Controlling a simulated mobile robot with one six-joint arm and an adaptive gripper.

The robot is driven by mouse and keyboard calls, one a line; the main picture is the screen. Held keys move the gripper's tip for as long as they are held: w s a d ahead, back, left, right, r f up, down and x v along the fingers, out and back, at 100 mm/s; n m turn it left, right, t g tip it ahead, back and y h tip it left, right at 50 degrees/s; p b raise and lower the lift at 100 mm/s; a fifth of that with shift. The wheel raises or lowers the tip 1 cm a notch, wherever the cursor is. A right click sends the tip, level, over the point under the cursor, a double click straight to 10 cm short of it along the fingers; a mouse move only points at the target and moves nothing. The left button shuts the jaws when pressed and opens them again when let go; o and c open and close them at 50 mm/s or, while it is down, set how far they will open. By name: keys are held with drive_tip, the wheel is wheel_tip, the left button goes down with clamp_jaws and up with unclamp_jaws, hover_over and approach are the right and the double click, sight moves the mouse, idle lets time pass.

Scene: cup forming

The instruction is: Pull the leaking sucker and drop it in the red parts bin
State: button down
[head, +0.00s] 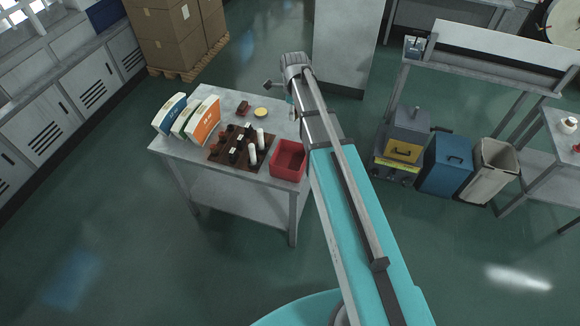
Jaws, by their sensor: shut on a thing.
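My arm reaches up the picture in the head view, past the right side of the grey worktable (225,185). My gripper (275,84) shows small at its far end, beyond the table's back edge in the picture, and is shut on a small dark thing (267,84). This thing is too small to tell if it is the leaking sucker. The red parts bin (288,160) stands at the table's right front corner, nearer than my gripper. Its visible inside looks empty. My arm passes close to its right side.
A brown board (225,158) with dark parts and white cylinders lies left of the bin. Boxes (204,121) stand at the table's left; a yellow disc (261,112) lies behind. A grey cabinet (345,45) stands behind my arm, and blue (446,165) and beige (494,165) bins at right.

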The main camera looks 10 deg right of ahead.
drive_tip(key=w+f+b, duration=0.3)
drive_tip(key=f+b, duration=0.5)
drive_tip(key=w+d+f+b, duration=0.1)
drive_tip(key=w+f+b, duration=0.2)
drive_tip(key=f+b, duration=0.5)
drive_tip(key=shift+w+d+f, duration=0.2)
drive_tip(key=shift+d+f, duration=0.05)
drive_tip(key=shift+f, duration=0.5)
drive_tip(key=shift+f+b, duration=0.1)
drive_tip(key=shift+b, duration=0.3)
drive_tip(key=shift+f+b, duration=2.85)
drive_tip(key=shift+c, duration=1.2)
unclamp_jaws()
drive_tip(key=shift+r, duration=0.1)
